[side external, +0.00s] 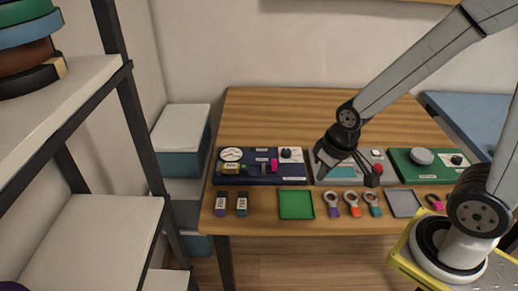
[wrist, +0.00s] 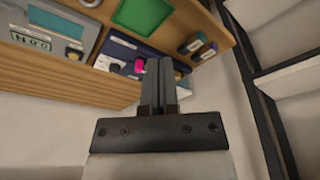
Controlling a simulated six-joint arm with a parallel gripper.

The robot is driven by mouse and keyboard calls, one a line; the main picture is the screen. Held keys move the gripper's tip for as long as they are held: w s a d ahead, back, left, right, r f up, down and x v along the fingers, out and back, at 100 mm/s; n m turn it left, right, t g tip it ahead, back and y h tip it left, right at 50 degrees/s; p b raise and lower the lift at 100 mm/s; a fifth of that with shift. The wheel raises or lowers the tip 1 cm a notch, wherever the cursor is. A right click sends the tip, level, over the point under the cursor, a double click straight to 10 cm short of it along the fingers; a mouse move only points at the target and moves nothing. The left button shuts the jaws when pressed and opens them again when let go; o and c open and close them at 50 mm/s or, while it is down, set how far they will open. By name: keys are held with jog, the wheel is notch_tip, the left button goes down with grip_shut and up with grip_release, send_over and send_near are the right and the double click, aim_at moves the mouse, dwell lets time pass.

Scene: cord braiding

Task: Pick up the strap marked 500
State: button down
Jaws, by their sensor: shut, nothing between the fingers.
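I cannot read a 500 mark on anything, so I cannot tell which thing is that strap. Two small dark pieces with pale labels, a left one (side external: 221,204) and a right one (side external: 242,204), lie at the table's front left. Three ring-ended pieces with purple (side external: 334,204), orange (side external: 352,204) and teal (side external: 374,204) parts lie right of the green tray (side external: 296,205). My gripper (side external: 322,163) is above the grey panel (side external: 325,179), apart from these pieces. In the wrist view my gripper (wrist: 160,64) is shut and empty.
A dark blue panel (side external: 262,180) with a dial and pink part stands left of the grey panel. A green panel (side external: 410,176) and a grey tray (side external: 404,205) are to the right. A shelf rack (side external: 150,160) stands left of the table. The table's back is clear.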

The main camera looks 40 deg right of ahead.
jog(key=shift+c, duration=0.8)
grip_release()
jog(key=n+y, duration=0.3)
jog(key=n, duration=0.6)
send_near(236, 166)
jog(key=shift+s+a+f+t, duration=0.2)
jog(key=shift+s+f+t, duration=0.15)
jog(key=shift+f, duration=0.3)
jog(key=shift+w+f, duration=0.25)
jog(key=shift+x, duration=1.25)
